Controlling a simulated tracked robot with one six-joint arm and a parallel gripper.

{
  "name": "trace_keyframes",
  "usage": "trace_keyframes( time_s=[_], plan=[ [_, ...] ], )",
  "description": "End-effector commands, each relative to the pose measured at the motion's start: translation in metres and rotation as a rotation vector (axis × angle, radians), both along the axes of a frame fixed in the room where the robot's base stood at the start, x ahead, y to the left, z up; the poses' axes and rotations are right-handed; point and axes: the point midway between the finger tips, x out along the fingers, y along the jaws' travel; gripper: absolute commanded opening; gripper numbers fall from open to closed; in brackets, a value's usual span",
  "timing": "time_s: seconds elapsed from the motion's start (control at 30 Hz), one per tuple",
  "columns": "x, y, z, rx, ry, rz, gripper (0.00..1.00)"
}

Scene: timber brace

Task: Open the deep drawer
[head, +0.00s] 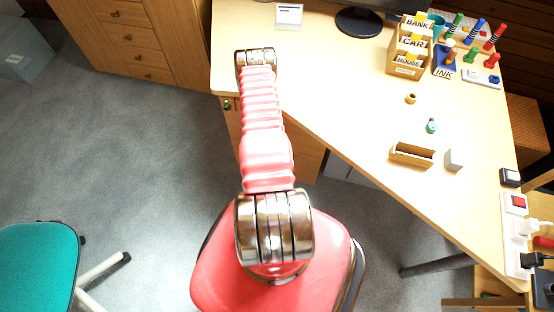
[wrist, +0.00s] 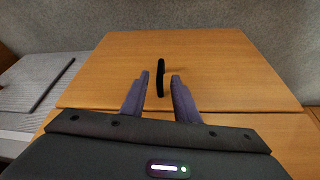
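A wooden front panel (wrist: 225,65), which appears to be the deep drawer, fills the middle of the wrist view. It has a black bar handle (wrist: 160,77). My gripper (wrist: 160,84) is open, with one dark finger on each side of the handle's line. The handle lies between or just beyond the fingertips, and I see gaps on both sides. I cannot tell how deep the fingers reach. In the head view the wooden drawer unit (head: 301,150) stands under the desk, partly hidden by my arm. My gripper is hidden there.
The desk top (head: 350,100) overhangs the unit; it carries a letter sorter (head: 408,55), a small wooden tray (head: 412,155) and a monitor stand (head: 359,22). A teal chair (head: 38,262) stands at lower left. Grey floor (head: 130,150) left of my arm is clear.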

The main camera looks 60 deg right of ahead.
Motion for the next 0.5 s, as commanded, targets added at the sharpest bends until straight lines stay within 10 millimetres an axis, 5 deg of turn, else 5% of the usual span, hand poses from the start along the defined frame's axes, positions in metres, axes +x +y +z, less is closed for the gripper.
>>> trace_keyframes(
  time_s=[0.5],
  plan=[
    [-0.001,-0.014,-0.034,0.0,0.0,0.0,0.28]
  ],
)
